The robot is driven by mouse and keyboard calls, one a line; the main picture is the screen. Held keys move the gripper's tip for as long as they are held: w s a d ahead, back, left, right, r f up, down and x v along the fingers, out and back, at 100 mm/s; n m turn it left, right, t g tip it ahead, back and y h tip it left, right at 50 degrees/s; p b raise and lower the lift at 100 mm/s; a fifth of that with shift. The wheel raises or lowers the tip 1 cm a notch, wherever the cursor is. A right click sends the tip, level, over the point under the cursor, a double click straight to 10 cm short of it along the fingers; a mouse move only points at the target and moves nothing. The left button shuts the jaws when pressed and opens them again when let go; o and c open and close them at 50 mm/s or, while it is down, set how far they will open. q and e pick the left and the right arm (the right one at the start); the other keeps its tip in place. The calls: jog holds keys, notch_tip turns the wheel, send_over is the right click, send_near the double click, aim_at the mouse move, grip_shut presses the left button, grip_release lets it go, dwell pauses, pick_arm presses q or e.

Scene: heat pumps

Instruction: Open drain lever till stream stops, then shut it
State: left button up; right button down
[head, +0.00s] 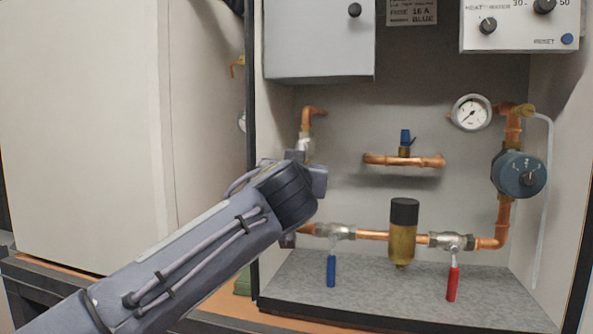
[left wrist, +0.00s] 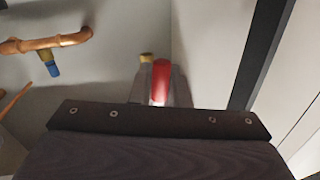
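A red lever handle (left wrist: 161,80) shows in the left wrist view, between the grey fingers of my left gripper (left wrist: 160,92). The fingers are close together against its sides and look shut on it. In the head view my left gripper (head: 305,165) is at the silver valve (head: 305,143) under the upper-left copper elbow; the wrist hides the handle and most of that valve. On the lower pipe, a blue lever (head: 331,270) and a red lever (head: 453,283) hang straight down. I see no stream of water. My right gripper is not in view.
A brass-coloured filter (head: 402,240) hangs between the lower levers. A gauge (head: 471,113), a blue-grey pump (head: 519,174) and a blue-capped fitting (head: 405,138) are to the right. A grey box (head: 319,38) overhangs above. A black cabinet edge (head: 251,110) stands close left.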

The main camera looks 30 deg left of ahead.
pick_arm(q)
grip_shut()
jog(key=shift+m, duration=0.3)
jog(key=shift+s+a+m+b, duration=0.1)
jog(key=shift+a+m+b, duration=0.15)
jog(key=shift+m+b, duration=0.25)
jog(key=shift+s+a+r+m+t+h+p, duration=0.1)
jog(key=shift+a+r+m+t+h+p, duration=0.4)
jog(key=shift+m, duration=2.3)
jog(key=shift+s+a+r+m+t+h+p, duration=0.25)
jog(key=shift+a+r+m+t, duration=0.5)
jog(key=shift+m, duration=2.05)
jog(key=shift+a+r+m+t+h+p, duration=0.25)
jog(key=shift+r+m, duration=0.6)
jog(key=shift+m, duration=1.95)
jog(key=o, duration=0.6)
grip_release()
jog(key=shift+o, duration=0.2)
